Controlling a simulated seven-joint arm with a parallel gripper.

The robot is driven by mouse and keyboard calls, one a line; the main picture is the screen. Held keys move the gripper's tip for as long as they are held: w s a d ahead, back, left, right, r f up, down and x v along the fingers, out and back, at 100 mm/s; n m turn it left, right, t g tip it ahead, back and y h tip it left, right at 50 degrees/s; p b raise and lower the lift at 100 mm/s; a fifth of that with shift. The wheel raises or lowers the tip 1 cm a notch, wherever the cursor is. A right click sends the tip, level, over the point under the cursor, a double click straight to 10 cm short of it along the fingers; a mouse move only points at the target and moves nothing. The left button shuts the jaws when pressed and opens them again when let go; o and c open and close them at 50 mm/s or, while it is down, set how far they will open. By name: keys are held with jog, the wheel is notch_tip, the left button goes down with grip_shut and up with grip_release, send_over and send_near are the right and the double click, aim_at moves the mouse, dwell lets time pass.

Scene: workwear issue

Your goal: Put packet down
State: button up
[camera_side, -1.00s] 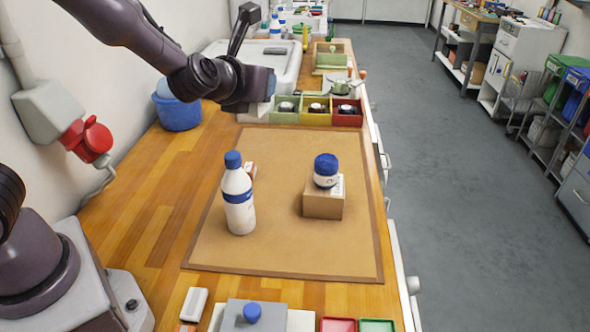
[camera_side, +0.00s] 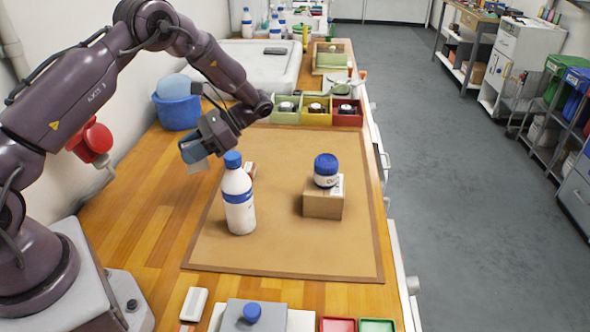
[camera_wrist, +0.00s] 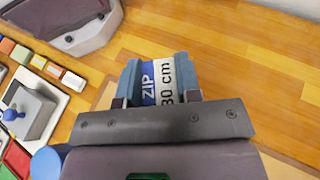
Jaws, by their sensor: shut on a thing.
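My gripper (camera_side: 194,148) is shut on a packet (camera_wrist: 158,82). The packet is blue and white, and its print reads "ZIP" and "30 cm". In the wrist view it sits between the two blue-grey fingers. In the side view a pale part of the packet (camera_side: 194,154) shows at the fingers, mostly hidden by them. The gripper is tilted above the wooden bench (camera_side: 150,215), behind and left of the white bottle, near the left edge of the brown mat (camera_side: 285,240).
A white bottle with blue cap (camera_side: 239,205) stands on the mat close to my gripper, partly hiding a small box (camera_side: 250,171). A blue-lidded jar (camera_side: 326,168) sits on a carton (camera_side: 323,204). A blue bucket (camera_side: 178,112) and coloured bins (camera_side: 315,117) stand behind. Bare bench lies left of the mat.

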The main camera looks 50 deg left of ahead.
jog(key=w+d+f+n+t+h, duration=0.2)
jog(key=n+t+h, duration=0.2)
jog(key=n+h, duration=0.4)
jog(key=w+d+f+n+t+h, duration=0.1)
jog(key=f+n+t+h, duration=0.1)
jog(key=n+t+h, duration=0.5)
jog(key=w+d+r+n+t+y, duration=0.25)
jog(key=w+r+n+t, duration=0.35)
jog(key=w+n+t, duration=0.7)
jog(key=shift+n+g+h, duration=0.25)
jog(key=shift+n+g, duration=0.55)
jog(key=shift+n, duration=0.1)
jog(key=w+a+f, duration=0.1)
jog(key=w+f, duration=0.5)
jog(key=w, duration=0.1)
jog(key=w+a+f, duration=0.1)
jog(key=w+f, duration=0.2)
jog(key=shift+w+a+f, duration=0.25)
jog(key=shift+a, duration=0.05)
jog(key=shift+w+f, duration=0.3)
jog(key=shift+f, duration=0.1)
jog(key=shift+a+f, duration=0.1)
jog(key=shift+f, duration=1.45)
